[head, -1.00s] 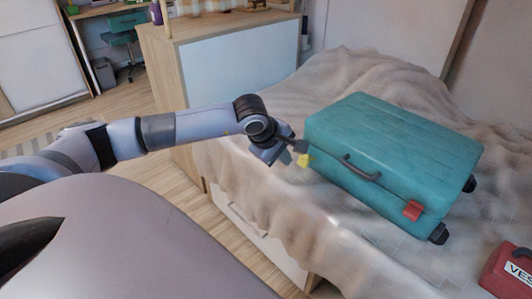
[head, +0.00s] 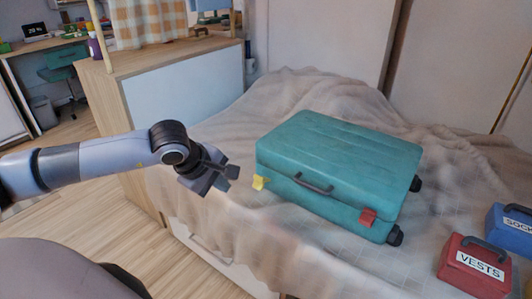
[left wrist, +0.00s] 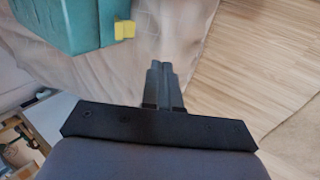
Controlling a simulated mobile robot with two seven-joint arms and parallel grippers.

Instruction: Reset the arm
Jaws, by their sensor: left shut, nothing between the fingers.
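My left gripper (head: 228,168) is shut and empty, held over the near edge of the bed to the left of the teal suitcase (head: 340,165). In the left wrist view its fingers (left wrist: 160,68) are together with nothing between them. The suitcase lies flat and closed on the bed, with a yellow latch (head: 259,183) at its left and a red latch (head: 367,217) at its right. The gripper is apart from the yellow latch, which also shows in the left wrist view (left wrist: 125,29). My right gripper is in neither view.
A red case labelled VESTS (head: 474,266) and a blue case (head: 511,229) lie on the bed at the right. A wooden cabinet (head: 170,58) stands behind my left arm. The bed's drawer front (head: 215,258) is below the gripper. The wooden floor at left is clear.

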